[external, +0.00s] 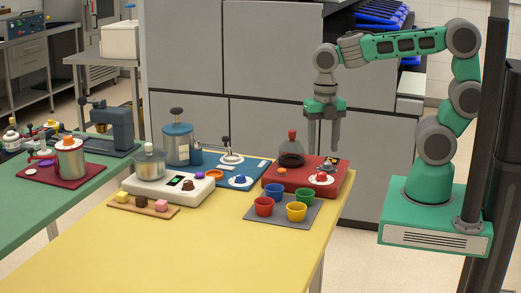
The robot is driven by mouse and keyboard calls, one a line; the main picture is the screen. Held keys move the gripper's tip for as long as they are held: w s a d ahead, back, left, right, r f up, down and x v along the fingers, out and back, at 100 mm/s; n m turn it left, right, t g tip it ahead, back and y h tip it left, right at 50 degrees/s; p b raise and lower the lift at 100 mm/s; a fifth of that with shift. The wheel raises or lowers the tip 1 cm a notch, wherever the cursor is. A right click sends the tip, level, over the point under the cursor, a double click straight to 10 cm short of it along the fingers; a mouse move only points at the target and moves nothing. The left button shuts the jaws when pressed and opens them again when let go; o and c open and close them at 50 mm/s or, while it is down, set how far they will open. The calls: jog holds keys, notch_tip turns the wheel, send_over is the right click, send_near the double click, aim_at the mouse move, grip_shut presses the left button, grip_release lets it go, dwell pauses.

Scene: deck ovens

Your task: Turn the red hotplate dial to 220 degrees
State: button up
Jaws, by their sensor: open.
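The red hotplate (346,178) lies at the far right corner of the yellow table. A dark-based glass vessel (291,146) with a red top stands on its left part. The red-and-white dial (321,178) is on its right front, with a small dark display (331,161) behind it. The dial's angle and the display's reading are too small to tell. My gripper (322,148) points down, open and empty, above the right part of the red hotplate. Its fingers are apart, and I see no contact with the dial.
Four-coloured cups stand on a grey mat (311,217) just in front. A blue unit (255,168) with a blue dial and a white scale-like unit (198,191) stand to the left. A wooden board (172,214) holds small blocks. The yellow table's front (220,255) is clear.

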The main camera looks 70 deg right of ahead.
aim_at(322, 173)
jog(key=shift+n, duration=0.7)
jog(key=shift+f, duration=0.25)
notch_tip(322, 173, down, 7)
jog(key=shift+f, duration=0.2)
jog(key=shift+c, duration=0.2)
grip_shut()
